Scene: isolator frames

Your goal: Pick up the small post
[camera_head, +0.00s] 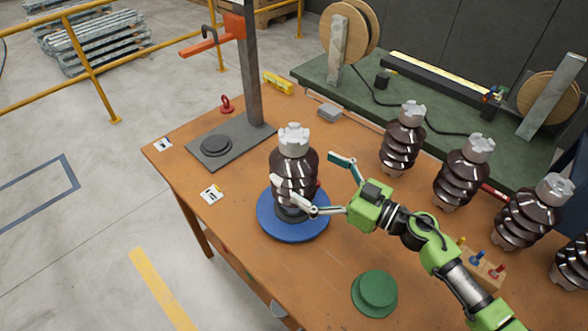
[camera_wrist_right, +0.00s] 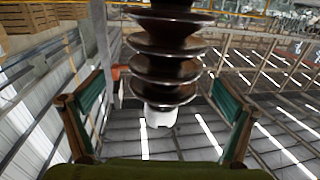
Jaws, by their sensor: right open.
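A dark brown ribbed post (camera_head: 293,168) with a light grey top stands upright on a round blue disc (camera_head: 266,222). My right gripper (camera_head: 305,170) is open at this post, one finger in front of its lower body and the other to its right. In the right wrist view the ribbed post (camera_wrist_right: 165,65) shows between the two spread teal-padded fingers, with gaps on both sides. Similar ribbed posts (camera_head: 402,143) stand in a row on the right; I cannot tell which one is called small. My left gripper is not in view.
A grey stand with an orange arm (camera_head: 235,28) rises at the back left of the wooden table (camera_head: 240,270). A green round piece (camera_head: 377,290) lies at the front. A small block with coloured pegs (camera_head: 480,265) is beside my right arm. Spools (camera_head: 345,35) stand on the green bench behind.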

